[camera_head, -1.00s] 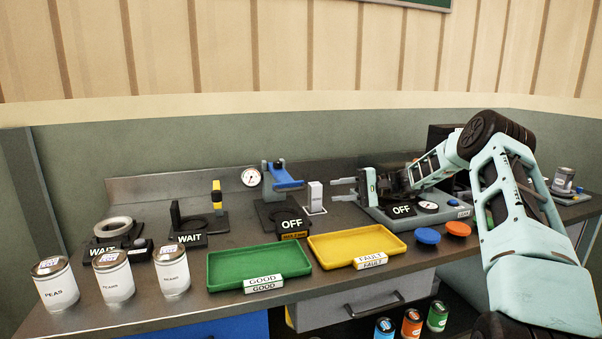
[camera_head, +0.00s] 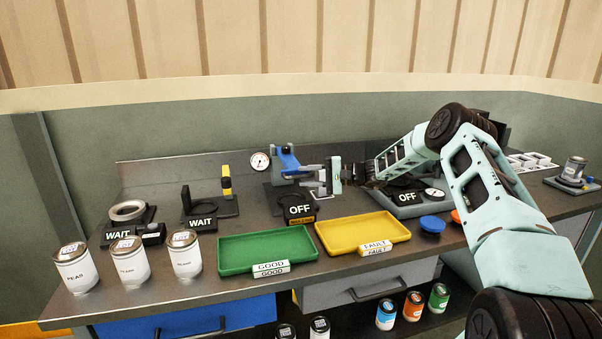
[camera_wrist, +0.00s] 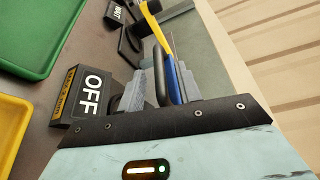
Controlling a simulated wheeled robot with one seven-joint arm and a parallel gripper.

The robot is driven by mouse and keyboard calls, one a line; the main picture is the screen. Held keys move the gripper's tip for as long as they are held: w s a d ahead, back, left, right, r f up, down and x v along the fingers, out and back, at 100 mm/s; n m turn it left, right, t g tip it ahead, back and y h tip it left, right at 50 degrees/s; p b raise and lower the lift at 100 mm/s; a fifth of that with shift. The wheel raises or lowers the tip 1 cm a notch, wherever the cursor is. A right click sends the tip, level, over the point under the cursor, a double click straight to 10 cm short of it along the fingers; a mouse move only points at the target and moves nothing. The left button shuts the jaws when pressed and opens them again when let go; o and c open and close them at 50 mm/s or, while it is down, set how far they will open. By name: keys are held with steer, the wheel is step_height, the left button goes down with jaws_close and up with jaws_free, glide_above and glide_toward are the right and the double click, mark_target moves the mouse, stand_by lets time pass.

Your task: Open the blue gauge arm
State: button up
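The blue gauge arm (camera_head: 287,160) belongs to a dark fixture at the back of the bench, beside a round white dial (camera_head: 260,161). In the head view it slopes down to the right, toward my gripper (camera_head: 306,177). My gripper comes in from the right with its two grey fingers apart. In the wrist view, a dark bar (camera_wrist: 161,72) and part of the blue arm (camera_wrist: 177,82) show between the fingers of my gripper (camera_wrist: 160,88). Whether the fingers touch either cannot be told. The black OFF sign (camera_head: 299,208) stands in front of the fixture.
A green GOOD tray (camera_head: 235,255) and a yellow FAULT tray (camera_head: 340,240) lie in front. Three white cans (camera_head: 130,262) stand at left near two WAIT fixtures (camera_head: 202,222). Another OFF fixture (camera_head: 405,208) sits below my forearm. A blue disc (camera_head: 432,224) lies at right.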

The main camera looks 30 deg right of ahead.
steer(key=shift+x, duration=1.2)
jaws_close()
